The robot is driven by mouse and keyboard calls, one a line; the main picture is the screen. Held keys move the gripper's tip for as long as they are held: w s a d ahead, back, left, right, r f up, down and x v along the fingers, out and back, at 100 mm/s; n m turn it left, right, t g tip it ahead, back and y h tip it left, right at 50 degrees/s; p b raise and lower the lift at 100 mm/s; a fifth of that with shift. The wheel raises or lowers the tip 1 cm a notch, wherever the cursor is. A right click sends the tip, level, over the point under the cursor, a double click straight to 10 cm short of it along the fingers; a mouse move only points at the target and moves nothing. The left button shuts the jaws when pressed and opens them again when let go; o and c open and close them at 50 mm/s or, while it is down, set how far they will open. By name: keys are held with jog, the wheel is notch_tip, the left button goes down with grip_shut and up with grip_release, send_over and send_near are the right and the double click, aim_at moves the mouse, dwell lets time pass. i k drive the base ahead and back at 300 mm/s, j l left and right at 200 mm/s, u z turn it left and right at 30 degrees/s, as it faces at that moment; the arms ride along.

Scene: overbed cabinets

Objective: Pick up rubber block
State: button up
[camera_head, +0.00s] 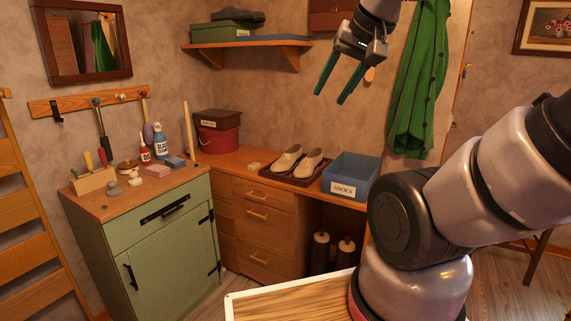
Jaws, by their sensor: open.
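My gripper (331,97) is at the upper middle of the head view, its two green fingers pointing down and apart. It is open with nothing between the fingers, high above the wooden desk and its shoes. A small beige block (254,166) lies on the desk, left of the shoes. A pink block (158,171) and a blue block (175,162) lie on the green cabinet top. I cannot tell from this view which of these is the rubber block. My gripper is apart from all of them.
Light shoes (285,159) sit on a dark tray beside a blue SHOES bin (350,176). A red bucket (217,133) stands at the desk's back left. Bottles (160,143) and brushes crowd the green cabinet (160,240). A wall shelf (247,43) is left of my gripper.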

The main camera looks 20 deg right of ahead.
aim_at(252, 167)
jog(key=i+j+z, duration=0.1)
jog(key=i+j, duration=0.45)
jog(key=i+j+z, duration=0.15)
jog(key=i+j, duration=0.4)
jog(key=i+j+z, duration=0.1)
jog(key=i+j, duration=0.4)
jog(key=j, duration=0.2)
jog(key=i, duration=0.25)
